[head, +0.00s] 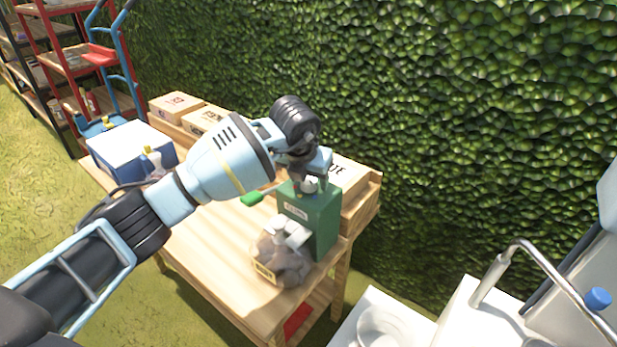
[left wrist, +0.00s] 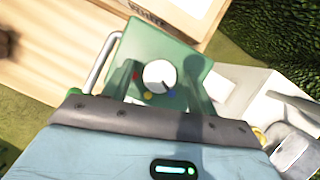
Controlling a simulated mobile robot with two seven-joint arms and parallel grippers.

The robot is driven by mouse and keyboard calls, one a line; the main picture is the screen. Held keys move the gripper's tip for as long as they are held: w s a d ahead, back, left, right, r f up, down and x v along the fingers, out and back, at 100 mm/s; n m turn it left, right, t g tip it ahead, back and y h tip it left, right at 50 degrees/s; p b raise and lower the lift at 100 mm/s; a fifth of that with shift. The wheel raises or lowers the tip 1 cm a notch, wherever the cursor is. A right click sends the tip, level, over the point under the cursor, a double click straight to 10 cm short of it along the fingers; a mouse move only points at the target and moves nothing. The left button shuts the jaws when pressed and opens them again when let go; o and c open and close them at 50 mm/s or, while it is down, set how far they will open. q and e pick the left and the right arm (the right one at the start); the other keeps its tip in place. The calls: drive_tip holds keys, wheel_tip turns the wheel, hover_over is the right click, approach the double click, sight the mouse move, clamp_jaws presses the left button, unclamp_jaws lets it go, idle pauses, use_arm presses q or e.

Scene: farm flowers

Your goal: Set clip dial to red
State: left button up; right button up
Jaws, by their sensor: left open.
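The green clip box (head: 312,220) stands upright on the wooden table. In the left wrist view its green top (left wrist: 150,45) carries a round white dial (left wrist: 158,77). A red mark (left wrist: 136,76) is left of the dial, a yellow mark (left wrist: 148,95) below it and a blue mark (left wrist: 171,94) at its lower right. A small dark pointer seems to face the blue mark. My left gripper (head: 312,178) is open, pointing down just over the dial; I cannot tell whether its fingers touch it. My right gripper is not in view.
A grey sack-like bundle (head: 282,262) sits in front of the box. A lever with a green tip (head: 251,198) sticks out at its left. Cardboard boxes (head: 177,105) line the table's back. A blue-and-white cooler (head: 122,150) stands left. A hedge (head: 440,120) rises behind.

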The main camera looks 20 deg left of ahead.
use_arm(q)
drive_tip(key=c, duration=1)
